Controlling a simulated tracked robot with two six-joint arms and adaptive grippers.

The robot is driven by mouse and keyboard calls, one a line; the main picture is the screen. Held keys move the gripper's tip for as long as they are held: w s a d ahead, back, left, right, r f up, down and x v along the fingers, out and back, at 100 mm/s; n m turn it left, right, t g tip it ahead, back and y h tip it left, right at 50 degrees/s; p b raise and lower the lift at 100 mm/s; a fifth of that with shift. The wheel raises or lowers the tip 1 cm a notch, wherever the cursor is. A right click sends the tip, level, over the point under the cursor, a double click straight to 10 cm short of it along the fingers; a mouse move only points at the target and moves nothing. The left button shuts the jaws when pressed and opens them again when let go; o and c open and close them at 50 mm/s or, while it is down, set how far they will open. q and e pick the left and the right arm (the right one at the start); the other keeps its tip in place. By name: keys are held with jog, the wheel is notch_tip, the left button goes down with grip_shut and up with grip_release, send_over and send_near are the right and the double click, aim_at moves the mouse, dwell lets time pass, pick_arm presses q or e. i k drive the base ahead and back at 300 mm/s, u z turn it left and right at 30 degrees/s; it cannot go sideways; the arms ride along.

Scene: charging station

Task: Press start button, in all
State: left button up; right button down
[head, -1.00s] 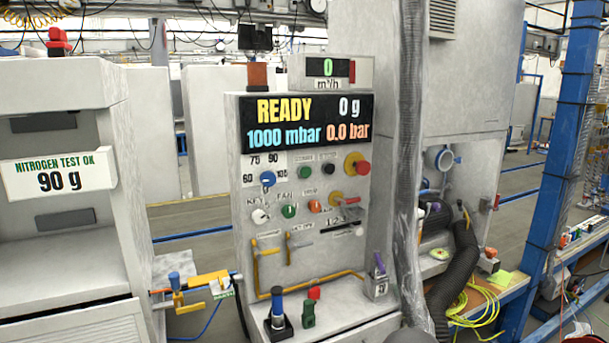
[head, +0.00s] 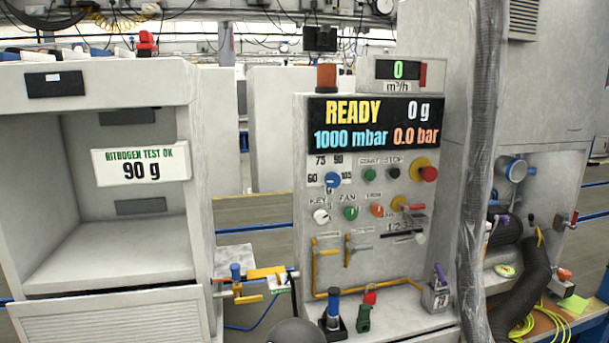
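The grey control panel (head: 308,215) stands upright right of centre in the head view. On it is a small green button (head: 366,174) under a label that seems to read START. A black button (head: 394,173) sits just right of it, under a label that seems to read STOP. A larger red button on a yellow ring (head: 429,174) is further right. The display (head: 376,124) above reads READY, 0 g, 1000 mbar and 0.0 bar. Neither of my grippers is in view, and nothing covers the green button.
The panel's lower part has knobs, yellow pipes (head: 316,270) and a ledge with a blue-topped handle (head: 333,305). A grey cabinet (head: 200,170) with a NITROGEN TEST OK, 90 g sign (head: 140,166) is left. A wrapped hose (head: 478,160) hangs right of the panel.

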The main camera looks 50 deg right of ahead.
aim_at(370, 174)
jog(key=z, duration=0.7)
jog(key=i, duration=0.1)
jog(key=u, duration=1)
jog(key=k, duration=1)
jog(key=z, duration=0.95)
jog(key=k, duration=0.3)
jog(key=z, duration=0.5)
jog(key=i, duration=0.55)
jog(key=z, duration=0.5)
jog(key=i, duration=0.95)
jog(key=u, duration=0.5)
